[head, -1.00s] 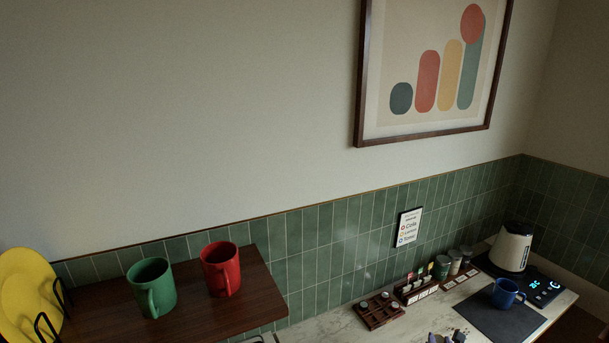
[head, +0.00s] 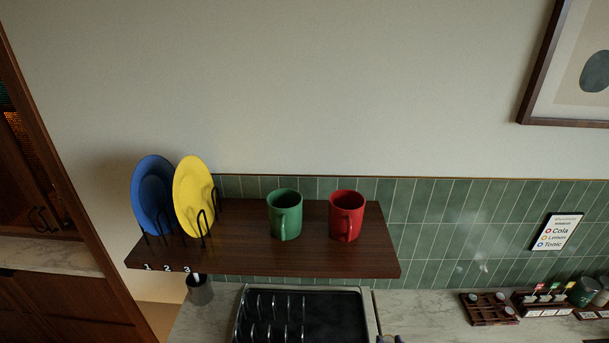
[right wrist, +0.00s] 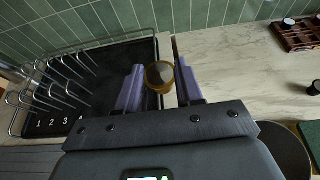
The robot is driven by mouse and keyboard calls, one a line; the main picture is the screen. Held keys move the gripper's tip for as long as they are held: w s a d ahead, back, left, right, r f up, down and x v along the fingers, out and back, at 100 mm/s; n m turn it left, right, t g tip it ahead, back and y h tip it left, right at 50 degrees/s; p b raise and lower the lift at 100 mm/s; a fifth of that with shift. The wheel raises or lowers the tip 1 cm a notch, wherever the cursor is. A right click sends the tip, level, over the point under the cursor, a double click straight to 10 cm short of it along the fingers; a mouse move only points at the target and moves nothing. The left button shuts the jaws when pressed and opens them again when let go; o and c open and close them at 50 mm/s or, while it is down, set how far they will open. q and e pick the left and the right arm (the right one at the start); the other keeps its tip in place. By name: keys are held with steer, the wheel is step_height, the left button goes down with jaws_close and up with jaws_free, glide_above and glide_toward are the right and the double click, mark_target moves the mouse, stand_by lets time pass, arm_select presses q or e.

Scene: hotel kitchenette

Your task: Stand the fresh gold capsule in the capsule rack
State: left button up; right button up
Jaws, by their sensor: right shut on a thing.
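My right gripper (right wrist: 160,85) is shut on the gold capsule (right wrist: 160,76), which sits between the purple fingertips with its round end towards the wrist camera. In the head view only the tip of the right gripper (head: 390,339) shows at the bottom edge, and the capsule cannot be made out there. The capsule rack (head: 488,309) is a dark wooden rack on the counter, to the right of the gripper. It also shows at the top right of the right wrist view (right wrist: 298,34), apart from the gripper, with capsules in some places. My left gripper is out of view.
A black dish drainer (head: 272,318) with wire dividers lies left of the gripper. Above it, a wooden shelf (head: 240,240) holds plates, a green mug (head: 284,215) and a red mug (head: 346,216). Bare marble counter (head: 430,315) separates drainer and capsule rack.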

steer(key=shift+d+r+y, duration=0.1)
steer(key=shift+y, duration=0.2)
steer(key=s+r+p, duration=0.4)
steer(key=r+p, duration=1.2)
steer(key=r, duration=0.2)
steer(key=shift+s+r+n, duration=0.15)
steer(key=shift+n, duration=0.15)
